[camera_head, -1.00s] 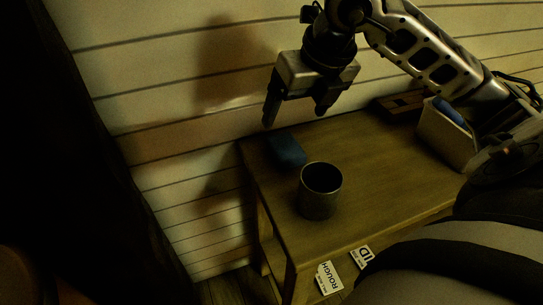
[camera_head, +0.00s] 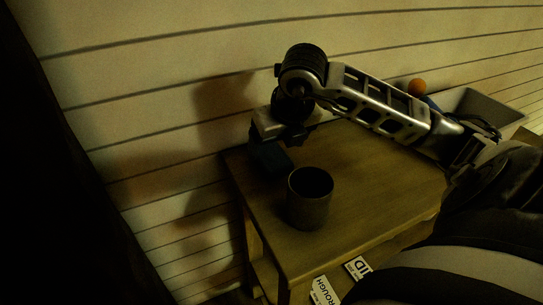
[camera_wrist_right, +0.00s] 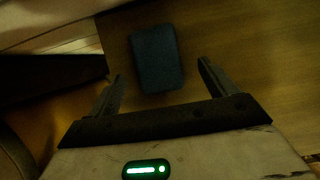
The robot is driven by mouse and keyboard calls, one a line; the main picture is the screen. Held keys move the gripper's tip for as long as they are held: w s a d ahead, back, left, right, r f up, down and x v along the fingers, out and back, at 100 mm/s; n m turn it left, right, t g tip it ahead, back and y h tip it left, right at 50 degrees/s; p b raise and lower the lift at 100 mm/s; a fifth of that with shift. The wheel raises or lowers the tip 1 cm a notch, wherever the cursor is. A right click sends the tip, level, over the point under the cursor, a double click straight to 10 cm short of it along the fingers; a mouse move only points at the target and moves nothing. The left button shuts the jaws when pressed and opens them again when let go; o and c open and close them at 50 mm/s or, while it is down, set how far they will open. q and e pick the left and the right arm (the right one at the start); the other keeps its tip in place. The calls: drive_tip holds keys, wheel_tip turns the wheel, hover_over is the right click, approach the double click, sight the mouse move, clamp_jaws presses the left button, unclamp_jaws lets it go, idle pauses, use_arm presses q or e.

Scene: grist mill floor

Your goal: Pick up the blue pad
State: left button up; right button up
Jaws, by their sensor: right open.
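The blue pad (camera_head: 268,158) lies on the far left corner of the wooden table, close to the plank wall. In the head view my right gripper (camera_head: 279,140) is low over the pad, and its fingers are hard to make out in the dark. In the right wrist view the dark blue, rounded rectangular pad (camera_wrist_right: 156,58) lies just beyond the open fingertips (camera_wrist_right: 161,72), roughly centred between them. The fingers do not appear to touch it. My left gripper is not in view.
A dark cup (camera_head: 310,203) stands on the table (camera_head: 360,195) near the pad, on its front right side. A grey bin (camera_head: 487,103) and an orange round thing (camera_head: 417,87) are at the back right. The table's middle right is clear.

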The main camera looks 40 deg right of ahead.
sight(273, 156)
drive_tip(key=shift+a+x, duration=0.1)
drive_tip(key=shift+x, duration=0.9)
drive_tip(key=shift+a+x, duration=0.15)
drive_tip(key=shift+x, duration=0.85)
drive_tip(key=shift+w+f+b, duration=0.1)
drive_tip(key=shift+f+b, duration=0.15)
drive_tip(key=shift+b, duration=0.3)
drive_tip(key=c, duration=1.1)
